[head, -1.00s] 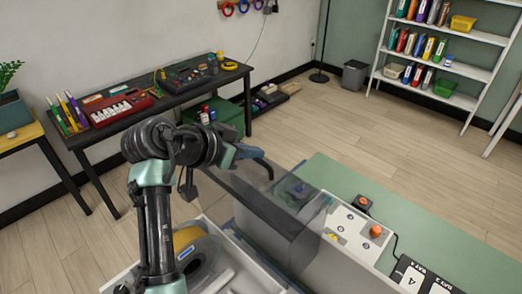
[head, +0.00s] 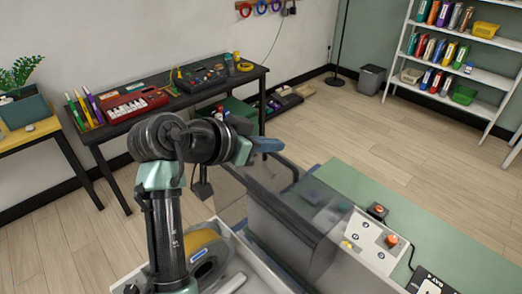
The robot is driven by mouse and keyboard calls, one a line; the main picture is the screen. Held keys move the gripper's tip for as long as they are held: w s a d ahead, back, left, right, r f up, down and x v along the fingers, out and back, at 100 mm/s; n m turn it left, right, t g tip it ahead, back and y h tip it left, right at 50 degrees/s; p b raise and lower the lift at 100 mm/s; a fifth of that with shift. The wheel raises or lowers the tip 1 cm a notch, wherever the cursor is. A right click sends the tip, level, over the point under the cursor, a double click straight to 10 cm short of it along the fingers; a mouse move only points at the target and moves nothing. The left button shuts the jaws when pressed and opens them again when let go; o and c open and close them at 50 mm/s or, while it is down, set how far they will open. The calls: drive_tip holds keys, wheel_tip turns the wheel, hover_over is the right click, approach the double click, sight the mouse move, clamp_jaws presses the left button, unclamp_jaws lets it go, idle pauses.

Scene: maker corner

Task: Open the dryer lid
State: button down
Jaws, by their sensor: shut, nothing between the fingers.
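The dryer lid (head: 290,225) is a smoky, see-through cover on a pale box-shaped machine at lower centre. Dim shapes show through it. A dark curved bar (head: 294,172) shows at the lid's far left edge. My gripper (head: 280,146) has blue fingers that are shut with nothing between them. In the picture it is just above the lid's far left corner and the curved bar. I cannot tell whether it touches either one, or how far the lid is raised.
Beside the lid is a white control panel (head: 370,239) with an orange button (head: 391,240). A green bench top (head: 430,220) extends right. A yellow spool (head: 203,240) sits near my arm.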

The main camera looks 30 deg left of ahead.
drive_tip(key=b+v, duration=0.2)
drive_tip(key=v, duration=0.6)
drive_tip(key=shift+s, duration=0.3)
